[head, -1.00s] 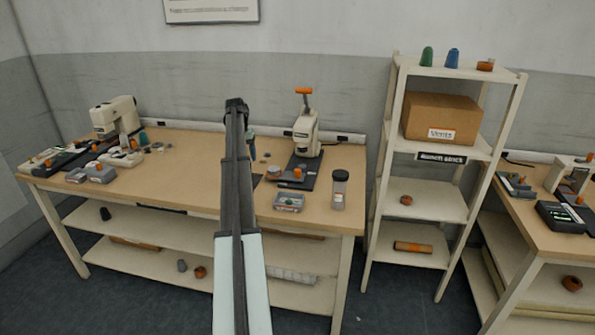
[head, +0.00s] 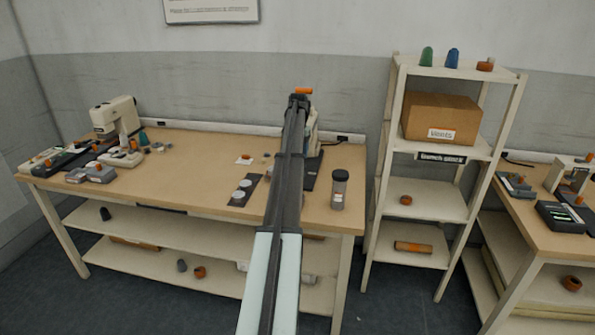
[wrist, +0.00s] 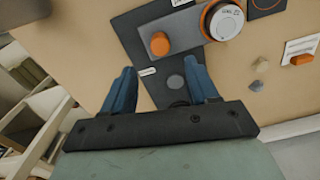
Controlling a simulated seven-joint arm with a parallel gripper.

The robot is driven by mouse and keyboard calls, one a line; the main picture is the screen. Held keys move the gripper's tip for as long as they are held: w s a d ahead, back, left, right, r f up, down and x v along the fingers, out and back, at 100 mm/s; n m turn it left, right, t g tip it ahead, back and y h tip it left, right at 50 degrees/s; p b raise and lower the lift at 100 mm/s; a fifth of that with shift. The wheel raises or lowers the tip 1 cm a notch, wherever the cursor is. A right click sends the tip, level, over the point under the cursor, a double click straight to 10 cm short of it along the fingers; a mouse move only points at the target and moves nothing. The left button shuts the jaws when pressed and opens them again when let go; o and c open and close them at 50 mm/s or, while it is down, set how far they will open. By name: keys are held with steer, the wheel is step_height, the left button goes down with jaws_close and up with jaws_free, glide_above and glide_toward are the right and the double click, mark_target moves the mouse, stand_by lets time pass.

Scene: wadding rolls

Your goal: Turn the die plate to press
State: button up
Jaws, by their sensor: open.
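In the wrist view, a dark grey plate (wrist: 178,20) with an orange knob (wrist: 160,43) lies just beyond my fingertips. Beside the knob is a round white-faced piece with an orange ring (wrist: 222,20). My gripper (wrist: 160,68) is open and empty, its two blue fingers apart on the knob's near side. A dark disc (wrist: 176,81) shows between the fingers. In the head view, the press is mostly hidden behind my arm; its orange handle top (head: 303,91) shows above. My gripper and the knob are hidden there.
A dark strip with two pale discs (head: 245,190) lies left of my arm. A white card with an orange piece (head: 244,159) lies farther back. The middle-left of the tabletop (head: 190,165) is clear.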

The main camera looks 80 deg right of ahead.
step_height(320, 180, down, 9)
steer(key=shift+w+f, duration=0.1)
stand_by(0.3)
jaws_close()
stand_by(0.5)
